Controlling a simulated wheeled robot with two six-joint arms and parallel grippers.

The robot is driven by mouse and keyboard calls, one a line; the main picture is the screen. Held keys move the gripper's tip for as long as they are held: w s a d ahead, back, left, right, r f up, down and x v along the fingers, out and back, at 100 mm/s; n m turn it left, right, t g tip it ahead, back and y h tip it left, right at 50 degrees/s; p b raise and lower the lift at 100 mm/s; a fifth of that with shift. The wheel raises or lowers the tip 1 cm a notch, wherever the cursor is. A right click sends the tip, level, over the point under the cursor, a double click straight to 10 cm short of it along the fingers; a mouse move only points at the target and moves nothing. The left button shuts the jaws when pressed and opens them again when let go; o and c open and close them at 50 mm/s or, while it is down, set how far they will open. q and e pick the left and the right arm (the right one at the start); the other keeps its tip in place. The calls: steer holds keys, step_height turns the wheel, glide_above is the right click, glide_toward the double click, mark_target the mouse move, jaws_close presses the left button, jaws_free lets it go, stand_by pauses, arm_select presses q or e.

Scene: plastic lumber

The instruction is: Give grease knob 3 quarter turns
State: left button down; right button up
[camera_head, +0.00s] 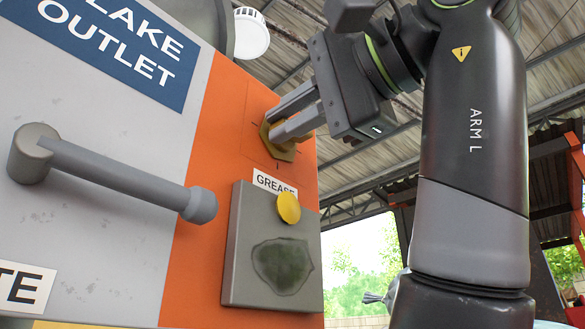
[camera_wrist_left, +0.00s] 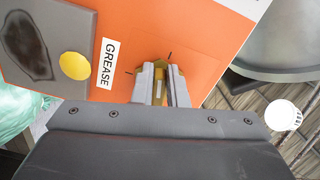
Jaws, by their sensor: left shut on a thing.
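The grease knob (camera_head: 278,141) is a yellow-brass knob on the orange strip of the panel, just above the GREASE label (camera_head: 274,184). My left gripper (camera_head: 275,124) reaches it from the right, with its two grey fingers shut on the knob's sides. In the left wrist view the knob (camera_wrist_left: 159,75) shows between the fingertips, partly hidden by them. Dark tick marks show on the orange face around it. My right gripper is in neither view.
A grey plate (camera_head: 238,245) with a dark green patch and a yellow disc (camera_head: 289,208) sits below the knob. A grey lever handle (camera_head: 120,175) sticks out at the left, under the blue FLAKE OUTLET sign (camera_head: 125,45). A white lamp (camera_head: 251,33) hangs behind.

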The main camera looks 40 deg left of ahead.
arm_select(q)
steer(key=shift+r+m+b, duration=0.2)
steer(key=shift+m, duration=0.5)
steer(key=shift+r+m+b, duration=0.15)
steer(key=shift+m, duration=0.55)
steer(key=c, duration=1.4)
jaws_free()
steer(key=shift+a, duration=0.1)
steer(key=shift+c, duration=0.2)
steer(key=shift+w, duration=0.1)
